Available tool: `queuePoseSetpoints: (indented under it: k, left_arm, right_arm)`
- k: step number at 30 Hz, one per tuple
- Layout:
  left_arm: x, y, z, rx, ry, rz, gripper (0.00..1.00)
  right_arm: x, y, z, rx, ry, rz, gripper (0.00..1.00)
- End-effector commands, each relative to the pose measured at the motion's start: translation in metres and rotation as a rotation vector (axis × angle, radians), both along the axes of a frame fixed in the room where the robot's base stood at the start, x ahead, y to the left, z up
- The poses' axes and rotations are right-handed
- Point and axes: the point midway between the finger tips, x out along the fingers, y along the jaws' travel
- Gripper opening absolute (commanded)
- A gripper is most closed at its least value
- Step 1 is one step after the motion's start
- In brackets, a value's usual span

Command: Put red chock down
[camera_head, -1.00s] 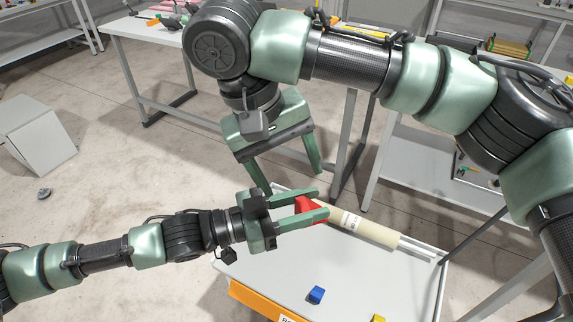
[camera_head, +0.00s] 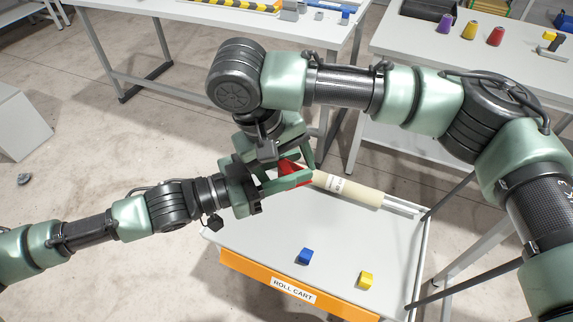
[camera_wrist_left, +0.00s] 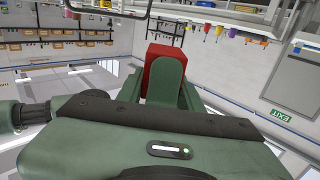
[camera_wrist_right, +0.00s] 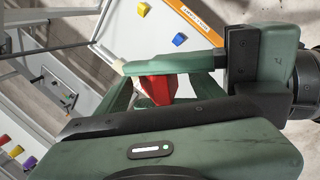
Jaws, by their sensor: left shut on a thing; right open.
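The red chock (camera_head: 292,172) is held between the fingers of my left gripper (camera_head: 285,175), above the far left part of the roll cart (camera_head: 345,235). It also shows red around a finger in the left wrist view (camera_wrist_left: 154,62). My right gripper (camera_head: 290,158) comes down from above, open, with its fingers around or close beside the left fingers and the chock. In the right wrist view the chock (camera_wrist_right: 157,88) shows below the left gripper's finger. Whether the right fingers touch it, I cannot tell.
A beige roll (camera_head: 345,189) lies along the cart's back edge, close to the chock. A blue chock (camera_head: 304,256) and a yellow chock (camera_head: 366,279) sit on the cart's front part. The cart's middle is clear. Tables stand behind, one with coloured cups (camera_head: 470,30).

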Motion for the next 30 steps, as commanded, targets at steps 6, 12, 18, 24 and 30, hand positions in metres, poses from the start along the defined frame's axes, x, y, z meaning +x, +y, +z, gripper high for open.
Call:
queuePoseSetpoints:
  k: [6, 12, 18, 24, 30]
  left_arm:
    - [0.0, 0.0, 0.0, -0.001, 0.0, 0.0, 0.0]
    - [0.0, 0.0, 0.0, -0.001, 0.0, 0.0, 0.61]
    - [0.0, 0.0, 0.0, 0.0, 0.0, 0.0, 0.61]
    - [-0.003, 0.007, -0.001, 0.002, 0.0, 0.002, 0.61]
    - [-0.019, 0.039, -0.002, 0.004, 0.002, 0.003, 0.61]
  right_arm:
    - [0.0, 0.0, 0.0, 0.0, 0.0, 0.0, 0.21]
    - [0.0, 0.0, 0.001, 0.0, 0.0, 0.0, 0.0]
    - [0.0, 0.0, 0.001, 0.0, 0.0, 0.0, 0.0]
    - [0.0, 0.0, 0.001, 0.0, 0.0, 0.0, 0.0]
    - [0.0, 0.0, 0.001, 0.0, 0.0, 0.0, 0.0]
